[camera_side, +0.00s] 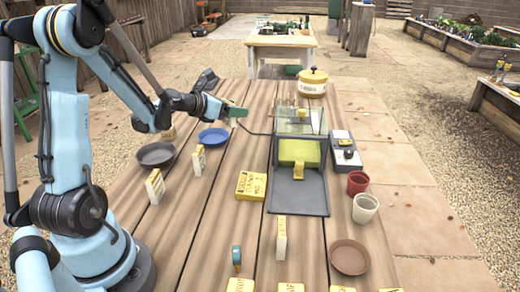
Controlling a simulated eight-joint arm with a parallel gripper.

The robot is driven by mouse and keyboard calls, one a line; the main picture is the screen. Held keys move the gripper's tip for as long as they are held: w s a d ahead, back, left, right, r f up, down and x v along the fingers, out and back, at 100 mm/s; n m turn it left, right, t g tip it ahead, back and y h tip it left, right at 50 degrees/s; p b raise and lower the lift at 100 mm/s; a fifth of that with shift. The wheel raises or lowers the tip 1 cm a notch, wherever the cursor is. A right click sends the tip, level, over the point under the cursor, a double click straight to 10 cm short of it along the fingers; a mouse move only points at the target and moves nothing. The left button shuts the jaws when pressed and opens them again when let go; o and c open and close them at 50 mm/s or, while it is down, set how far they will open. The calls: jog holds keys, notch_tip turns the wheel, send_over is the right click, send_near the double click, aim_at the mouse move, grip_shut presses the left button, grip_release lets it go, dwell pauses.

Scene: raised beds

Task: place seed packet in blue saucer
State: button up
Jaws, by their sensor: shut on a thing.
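The blue saucer (213,138) lies on the wooden table, left of centre toward the back, and looks empty. My gripper (226,111) is above the table, behind and slightly right of the saucer. It is shut on a small flat green thing (237,112), which looks like the seed packet; its print is too small to read. The held packet is beyond the saucer's right rim and looks clear of the table. My fingers partly hide its left end.
A grey saucer (156,154) and upright yellow-white packets (199,160) stand left. A black tray with a clear cover (298,196) and a yellow box (251,186) are right of the blue saucer. Red (357,183) and cream pots (365,208) and a brown saucer (349,257) stand farther right.

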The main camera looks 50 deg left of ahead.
jog(key=a+f, duration=0.1)
jog(key=a, duration=0.2)
jog(key=a+f, duration=0.2)
jog(key=a, duration=0.1)
jog(key=a+f, duration=0.2)
jog(key=a, duration=0.1)
jog(key=shift+s+f, duration=0.2)
jog(key=shift+s, duration=0.2)
jog(key=shift+f, duration=2)
jog(key=shift+f, duration=0.15)
jog(key=o, duration=1)
jog(key=shift+s+r, duration=0.2)
jog(key=shift+r, duration=0.05)
jog(key=v, duration=0.7)
jog(key=shift+r, duration=0.1)
